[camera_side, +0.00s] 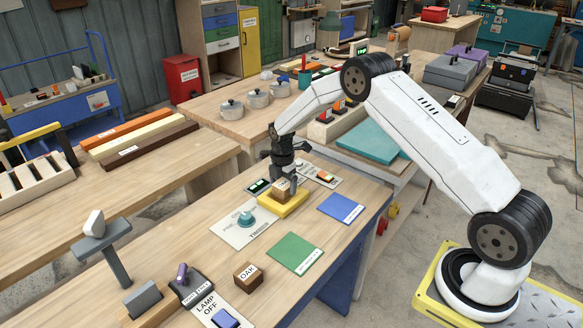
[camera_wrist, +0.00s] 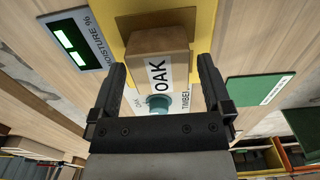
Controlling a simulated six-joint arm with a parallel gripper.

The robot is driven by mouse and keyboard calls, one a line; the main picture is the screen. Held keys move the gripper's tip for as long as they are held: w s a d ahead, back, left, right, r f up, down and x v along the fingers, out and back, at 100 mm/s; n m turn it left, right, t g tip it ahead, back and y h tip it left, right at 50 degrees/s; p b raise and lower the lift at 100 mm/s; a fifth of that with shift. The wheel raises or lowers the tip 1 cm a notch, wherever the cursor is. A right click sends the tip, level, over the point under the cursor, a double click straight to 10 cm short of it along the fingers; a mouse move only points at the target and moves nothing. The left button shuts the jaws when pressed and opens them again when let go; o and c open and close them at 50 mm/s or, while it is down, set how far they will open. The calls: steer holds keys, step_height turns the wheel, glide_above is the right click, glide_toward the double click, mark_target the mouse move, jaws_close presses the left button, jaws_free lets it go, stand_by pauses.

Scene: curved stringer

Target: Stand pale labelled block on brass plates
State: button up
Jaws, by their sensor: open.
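A pale brown block (camera_side: 281,190) with a white OAK label stands on a yellow base (camera_side: 296,203). In the wrist view the block (camera_wrist: 150,43) sits between the two fingers, label facing the camera. My gripper (camera_side: 284,181) is open around it, with a finger on each side; it also shows in the wrist view (camera_wrist: 160,64). A tan, brass-like strip (camera_wrist: 150,20) shows on the yellow base beyond the block. The block hides its own underside, so its contact with any plates is not visible. A darker block labelled OAK (camera_side: 247,277) lies apart on the bench.
A moisture display (camera_wrist: 75,45) is beside the base. A white panel with a teal knob (camera_side: 245,218), a green mat (camera_side: 295,253) and a blue mat (camera_side: 341,208) lie nearby. A lamp switch panel (camera_side: 215,312) and grey stand (camera_side: 118,265) are at the front.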

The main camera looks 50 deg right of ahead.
mark_target(283, 185)
steer(key=shift+r, duration=3.35)
steer(key=shift+s+a+r+m, duration=0.3)
steer(key=shift+a+r, duration=0.05)
steer(key=s+a+r+m+t, duration=0.1)
steer(key=s+a+m, duration=0.3)
steer(key=s, duration=0.4)
steer(key=s+a+r+m, duration=0.3)
steer(key=s+a+m, duration=0.1)
steer(key=s+m, duration=0.3)
steer(key=s+a+r+m+t, duration=0.1)
steer(key=s+a+m, duration=0.3)
steer(key=s, duration=0.6)
steer(key=shift+s+a+r+m+t, duration=0.15)
steer(key=shift+r+m+t, duration=0.15)
steer(key=shift+r+m, duration=0.75)
steer(key=shift+f, duration=0.15)
